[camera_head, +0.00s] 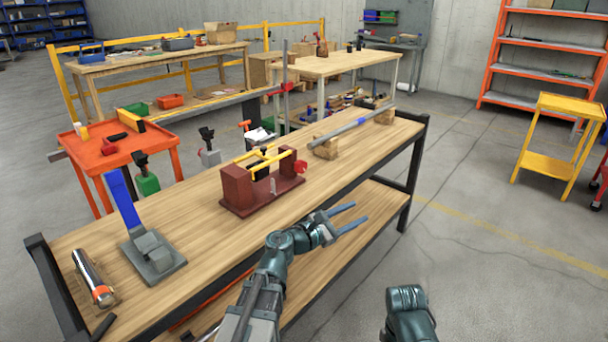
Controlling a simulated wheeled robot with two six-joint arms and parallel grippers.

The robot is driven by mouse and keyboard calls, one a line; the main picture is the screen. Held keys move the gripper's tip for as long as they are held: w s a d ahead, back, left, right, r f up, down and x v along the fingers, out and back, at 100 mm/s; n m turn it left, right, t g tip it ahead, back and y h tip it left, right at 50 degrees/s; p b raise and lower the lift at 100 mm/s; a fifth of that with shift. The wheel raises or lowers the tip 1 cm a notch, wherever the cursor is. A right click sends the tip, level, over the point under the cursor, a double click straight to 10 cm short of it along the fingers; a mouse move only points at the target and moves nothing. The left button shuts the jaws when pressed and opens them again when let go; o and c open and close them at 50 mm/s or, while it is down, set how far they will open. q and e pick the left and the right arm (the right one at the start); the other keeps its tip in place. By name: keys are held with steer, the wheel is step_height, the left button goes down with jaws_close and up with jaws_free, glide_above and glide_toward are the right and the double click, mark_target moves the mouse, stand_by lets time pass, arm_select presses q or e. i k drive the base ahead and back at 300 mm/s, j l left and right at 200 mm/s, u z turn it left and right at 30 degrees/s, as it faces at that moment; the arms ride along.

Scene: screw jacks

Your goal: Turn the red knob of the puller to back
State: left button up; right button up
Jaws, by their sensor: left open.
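The puller (238,189) is a dark red block frame with yellow rods on the middle of the wooden workbench. Its red knob (301,167) sticks out at its right end. My left gripper (360,212) is open and empty, with two blue-grey fingers pointing right. It is at the bench's front edge, right of and nearer than the knob, and apart from it. Of my right arm only a dark link shows at the bottom; its gripper is out of view.
A long bar (350,130) on wooden blocks lies behind right.

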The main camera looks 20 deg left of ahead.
mark_target(300, 166)
steer(key=k, duration=1.15)
steer(key=u, duration=2.9)
steer(key=l+u, duration=0.15)
steer(key=u, duration=0.15)
steer(key=l+u, duration=0.1)
steer(key=u, duration=0.2)
steer(key=k+l, duration=0.3)
steer(key=l, duration=0.5)
steer(key=k+l, duration=0.3)
steer(key=l, duration=0.45)
steer(key=k+l, duration=0.35)
steer(key=l, duration=0.45)
steer(key=k+l, duration=0.3)
steer(key=l, duration=0.45)
steer(key=k+l, duration=0.3)
steer(key=l, duration=0.5)
steer(key=k+l, duration=0.3)
steer(key=l, duration=0.45)
steer(key=k+l, duration=0.3)
steer(key=l, duration=0.5)
steer(key=k+l, duration=0.35)
steer(key=l, duration=0.45)
